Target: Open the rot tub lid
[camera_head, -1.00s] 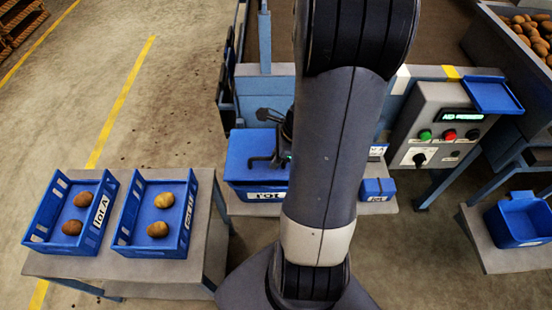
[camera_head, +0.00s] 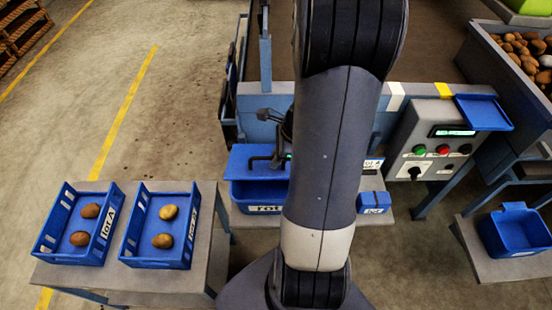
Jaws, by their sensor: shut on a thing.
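The rot tub (camera_head: 240,197) is a blue tub with a white "rot" label on its front, standing on a low bench left of my arm. Its blue lid (camera_head: 241,157) stands partly open, with a strip of the tub's inside showing below the lid's front edge. A dark bar handle (camera_head: 263,159) is on the lid. My gripper (camera_head: 284,155) is shut at the handle, mostly hidden behind my own arm. The right part of the tub and lid is also hidden by the arm.
Two blue crates, lot A (camera_head: 110,223) and a second one (camera_head: 192,227), hold potatoes on the left table. A control panel (camera_head: 437,150) stands right of my arm. A small blue bin (camera_head: 515,232) is at far right.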

